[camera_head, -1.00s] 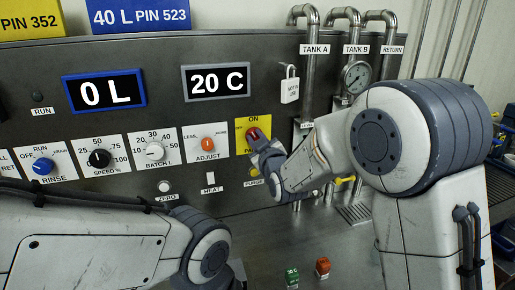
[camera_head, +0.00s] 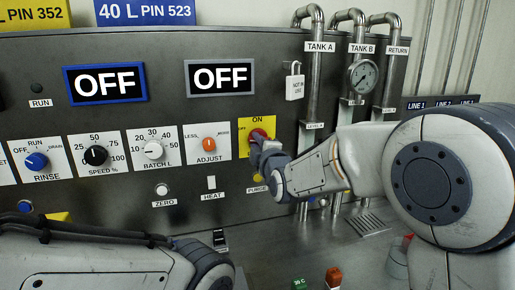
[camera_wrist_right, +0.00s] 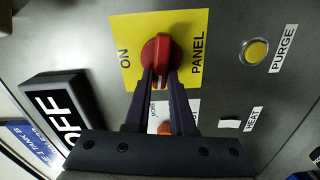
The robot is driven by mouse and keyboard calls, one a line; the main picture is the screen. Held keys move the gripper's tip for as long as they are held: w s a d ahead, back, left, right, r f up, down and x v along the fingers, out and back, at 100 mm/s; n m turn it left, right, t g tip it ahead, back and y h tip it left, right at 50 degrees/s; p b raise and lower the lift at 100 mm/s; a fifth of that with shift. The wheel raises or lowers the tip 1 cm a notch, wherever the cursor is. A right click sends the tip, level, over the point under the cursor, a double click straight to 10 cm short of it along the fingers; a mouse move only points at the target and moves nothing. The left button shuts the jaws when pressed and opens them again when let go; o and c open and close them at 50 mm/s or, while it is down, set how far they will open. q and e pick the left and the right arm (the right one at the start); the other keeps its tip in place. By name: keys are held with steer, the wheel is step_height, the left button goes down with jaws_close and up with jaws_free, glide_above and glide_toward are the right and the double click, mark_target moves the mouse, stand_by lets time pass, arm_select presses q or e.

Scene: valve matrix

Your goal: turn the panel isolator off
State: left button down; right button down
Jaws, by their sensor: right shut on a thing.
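The panel isolator is a red knob (camera_head: 259,134) on a yellow plate (camera_head: 243,142) marked ON and PANEL. In the right wrist view the red knob (camera_wrist_right: 161,50) sits mid-plate (camera_wrist_right: 128,28), and its handle appears to lie across the line from ON to PANEL. My right gripper (camera_wrist_right: 161,72) is shut on the handle, a finger on each side; the fingertips hide part of it. In the head view the right gripper (camera_head: 266,150) covers the plate's lower part. Both displays, blue-framed (camera_head: 104,85) and grey-framed (camera_head: 220,77), read OFF. My left gripper is out of view; only its arm shows.
The orange ADJUST knob (camera_head: 209,144) is close left of the isolator. The yellow PURGE button (camera_wrist_right: 257,50) and white HEAT switch (camera_wrist_right: 230,124) are below it. A padlock tag (camera_head: 295,86), pipes and a gauge (camera_head: 363,76) are to the right.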

steer(key=shift+f+n+b, duration=0.25)
steer(key=shift+n+b, duration=0.1)
steer(key=shift+n, duration=0.45)
steer(key=c, duration=0.8)
jaws_free()
steer(key=shift+o, duration=0.2)
steer(key=shift+s, duration=0.1)
steer(key=b+v, duration=0.2)
steer(key=v, duration=0.8)
steer(key=shift+s, duration=0.15)
